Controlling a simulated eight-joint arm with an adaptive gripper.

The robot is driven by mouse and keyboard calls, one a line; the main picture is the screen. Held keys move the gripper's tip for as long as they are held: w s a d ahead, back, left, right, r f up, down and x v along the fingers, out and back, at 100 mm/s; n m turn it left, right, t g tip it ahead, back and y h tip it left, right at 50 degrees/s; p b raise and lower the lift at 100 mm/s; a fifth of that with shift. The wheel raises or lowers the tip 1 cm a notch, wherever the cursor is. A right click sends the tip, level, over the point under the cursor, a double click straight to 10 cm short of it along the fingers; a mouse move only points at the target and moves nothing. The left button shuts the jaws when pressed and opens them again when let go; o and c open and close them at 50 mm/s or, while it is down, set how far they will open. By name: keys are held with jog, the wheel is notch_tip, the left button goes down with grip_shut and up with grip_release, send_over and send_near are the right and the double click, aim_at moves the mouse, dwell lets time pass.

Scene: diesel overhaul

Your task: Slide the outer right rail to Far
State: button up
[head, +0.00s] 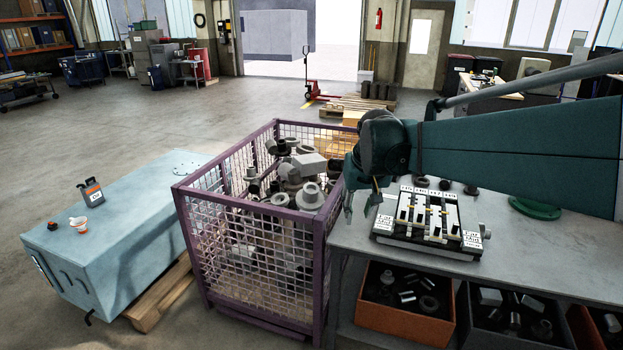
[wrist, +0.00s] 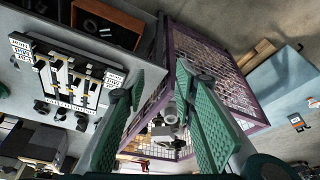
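The rail panel (head: 428,240), a dark-framed board with several pale vertical rails and dark sliders, sits on the grey bench. It also shows upside down at the left of the wrist view (wrist: 68,78). Its rightmost rail (head: 453,217) in the head view stands beside a label block with print too small to read. My gripper (head: 361,203) hangs just left of the panel, near the bench's left edge, apart from the rails. In the wrist view its two green ribbed fingers (wrist: 163,75) are spread with nothing between them.
A purple mesh crate (head: 247,206) of metal parts stands left of the bench (head: 540,265). A pale blue cabinet (head: 125,235) lies farther left. Parts bins, one orange (head: 398,328), sit under the bench. A green round object (head: 535,208) lies right of the panel.

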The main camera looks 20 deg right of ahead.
jog(key=w+d+f+m+g+p, duration=0.1)
jog(key=w+d, duration=0.1)
jog(key=d, duration=0.5)
jog(key=w+d+m+p, duration=0.1)
jog(key=w+d, duration=0.2)
jog(key=d, duration=0.4)
jog(key=m+g+y+p, duration=0.1)
jog(key=m+g+p, duration=0.2)
send_over(457, 224)
notch_tip(457, 224, down, 15)
jog(key=shift+w+f, duration=0.1)
jog(key=shift+f+p, duration=0.45)
jog(key=shift+f, duration=3.35)
